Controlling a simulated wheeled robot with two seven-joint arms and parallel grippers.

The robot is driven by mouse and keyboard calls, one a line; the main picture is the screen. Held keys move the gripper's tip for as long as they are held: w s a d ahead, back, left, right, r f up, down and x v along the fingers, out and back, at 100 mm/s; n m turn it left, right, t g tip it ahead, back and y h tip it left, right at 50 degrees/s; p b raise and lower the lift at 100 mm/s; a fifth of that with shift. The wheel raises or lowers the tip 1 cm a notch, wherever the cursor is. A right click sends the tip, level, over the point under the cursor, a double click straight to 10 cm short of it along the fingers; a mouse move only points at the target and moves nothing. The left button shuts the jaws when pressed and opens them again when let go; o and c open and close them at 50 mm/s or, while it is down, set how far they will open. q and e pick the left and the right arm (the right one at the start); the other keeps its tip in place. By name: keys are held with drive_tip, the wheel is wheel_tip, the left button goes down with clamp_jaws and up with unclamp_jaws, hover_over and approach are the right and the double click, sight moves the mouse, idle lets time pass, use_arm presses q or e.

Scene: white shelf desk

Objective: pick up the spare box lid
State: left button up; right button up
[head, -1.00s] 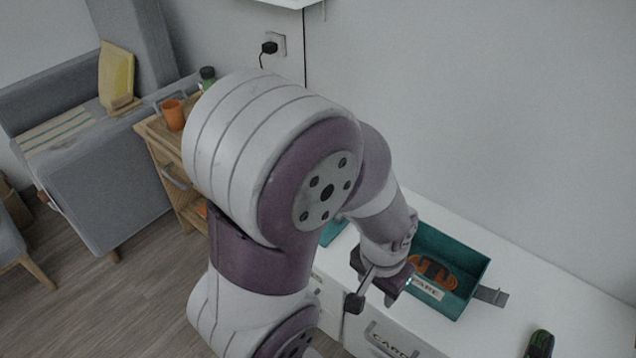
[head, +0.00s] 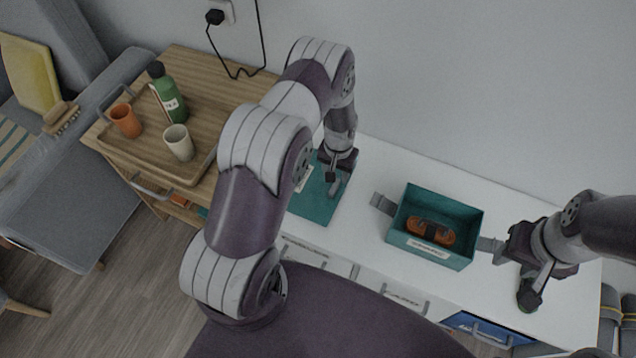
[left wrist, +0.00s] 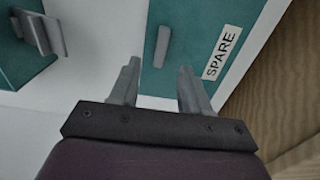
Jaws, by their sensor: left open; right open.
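The spare box lid is a flat teal panel (head: 312,208) lying on the left part of the white desk. In the left wrist view the lid (left wrist: 190,75) shows a white SPARE label and a grey bar handle (left wrist: 162,46). My left gripper (head: 338,186) is over the lid's right part. Its open fingers (left wrist: 155,88) point at the lid, with the handle beyond the fingertips, roughly between them; nothing is held. My right gripper (head: 500,250) is open, close to the right side tab of the teal box; contact is unclear.
The open teal box (head: 452,257) holds an orange and dark item (head: 430,232) and has grey side tabs. Left of the desk is a wooden cart (head: 215,75) with a tray, two cups and a green bottle (head: 168,95). Drawers line the desk front.

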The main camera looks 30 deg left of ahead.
sight(334, 186)
use_arm(q)
wheel_tip(334, 186, down, 7)
drive_tip(key=shift+s+b, duration=0.1)
drive_tip(key=shift+b, duration=0.45)
clamp_jaws()
